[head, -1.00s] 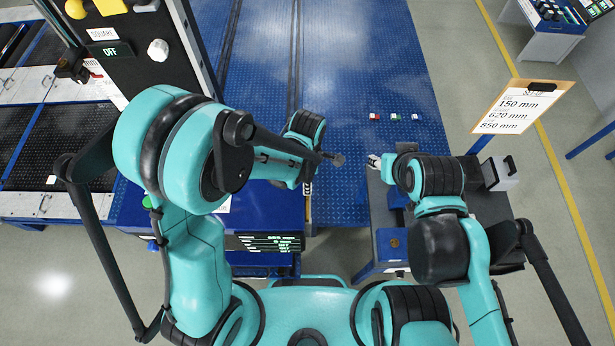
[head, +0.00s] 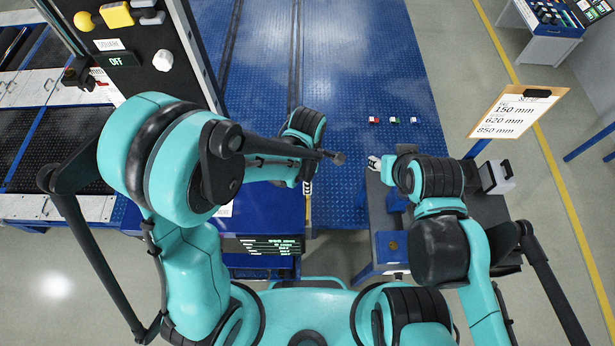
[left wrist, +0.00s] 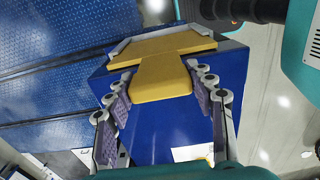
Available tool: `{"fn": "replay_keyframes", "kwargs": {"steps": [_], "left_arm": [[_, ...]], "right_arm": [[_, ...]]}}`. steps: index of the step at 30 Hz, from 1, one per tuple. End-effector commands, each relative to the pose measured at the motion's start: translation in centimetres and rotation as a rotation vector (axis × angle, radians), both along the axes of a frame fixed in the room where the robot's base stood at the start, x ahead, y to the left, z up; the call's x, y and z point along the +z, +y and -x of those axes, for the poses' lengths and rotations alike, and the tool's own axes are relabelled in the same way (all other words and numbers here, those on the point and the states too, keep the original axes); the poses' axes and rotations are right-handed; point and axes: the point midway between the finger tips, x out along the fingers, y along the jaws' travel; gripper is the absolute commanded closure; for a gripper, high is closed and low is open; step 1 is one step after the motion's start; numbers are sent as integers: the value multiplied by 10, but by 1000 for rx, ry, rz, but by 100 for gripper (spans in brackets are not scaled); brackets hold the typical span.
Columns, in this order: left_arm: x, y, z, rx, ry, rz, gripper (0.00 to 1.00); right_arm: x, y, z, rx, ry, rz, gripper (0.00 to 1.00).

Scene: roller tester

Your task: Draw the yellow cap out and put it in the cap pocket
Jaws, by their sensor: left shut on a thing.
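The yellow cap (left wrist: 168,48) shows in the left wrist view as a flat plate with a tab at the top of a blue housing with grey edges (left wrist: 165,125). My left gripper (left wrist: 160,88) has its purple-padded fingers on either side of the tab and is shut on it. I cannot tell how far the cap sits in the housing. I cannot make out the cap pocket.
A dark panel (head: 140,80) with an OFF display, yellow knobs and a white knob stands at the upper left. The blue deck (head: 345,60) bears several small coloured blocks (head: 393,120). A clipboard sign (head: 520,112) and a grey bench (head: 480,220) are at the right.

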Motion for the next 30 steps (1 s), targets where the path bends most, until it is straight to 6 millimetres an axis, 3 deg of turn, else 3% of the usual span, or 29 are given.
{"fn": "replay_keyframes", "kwargs": {"steps": [14, 30], "left_arm": [[42, 0, 0, 0, 0, 0, 100], [86, 0, 0, 0, 0, 0, 100]], "right_arm": [[22, 0, 0, 0, 0, 0, 60], [21, 0, 0, 0, 0, 0, 60]]}}
